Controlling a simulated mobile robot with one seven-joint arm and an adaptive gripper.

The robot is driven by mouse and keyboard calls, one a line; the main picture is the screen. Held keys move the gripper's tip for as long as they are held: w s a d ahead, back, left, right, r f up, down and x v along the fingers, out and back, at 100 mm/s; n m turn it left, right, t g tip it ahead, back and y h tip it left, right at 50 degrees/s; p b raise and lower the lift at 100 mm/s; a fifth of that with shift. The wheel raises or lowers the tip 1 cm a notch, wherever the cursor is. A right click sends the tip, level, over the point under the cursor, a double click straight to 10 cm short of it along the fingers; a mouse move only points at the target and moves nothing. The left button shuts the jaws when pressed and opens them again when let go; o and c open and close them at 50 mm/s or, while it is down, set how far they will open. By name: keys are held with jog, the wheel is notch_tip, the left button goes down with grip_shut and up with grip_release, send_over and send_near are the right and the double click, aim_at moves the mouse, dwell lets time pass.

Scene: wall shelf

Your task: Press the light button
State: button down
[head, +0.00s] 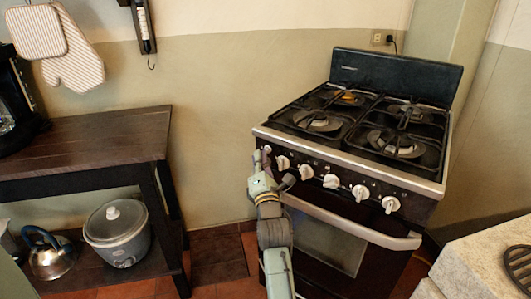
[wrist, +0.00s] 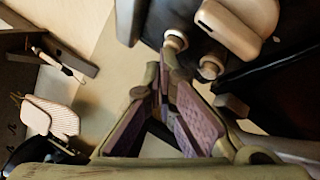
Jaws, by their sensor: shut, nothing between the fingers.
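The stove's front control panel carries small round white buttons at its left end. In the wrist view one button (wrist: 176,40) is just beyond my fingertips and a second button (wrist: 211,67) is to the right; I cannot tell which is the light button. In the head view a small pale button (head: 267,149) shows at the panel's left end. My gripper (head: 258,160) is at this end, its fingers shut and empty. In the wrist view my gripper (wrist: 166,64) has its tips together close to the first button; whether they touch is unclear.
White knobs (head: 331,181) line the panel to the right, and one large knob (wrist: 237,25) is close in the wrist view. The oven handle (head: 350,226) juts out below. A dark wooden table (head: 90,140) stands left, with a rice cooker (head: 117,236) on its lower shelf.

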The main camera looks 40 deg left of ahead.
jog(key=shift+s, duration=0.15)
jog(key=s+p, duration=0.1)
jog(key=s, duration=0.5)
dwell(0.3)
jog(key=shift+a, duration=0.1)
dwell(1.2)
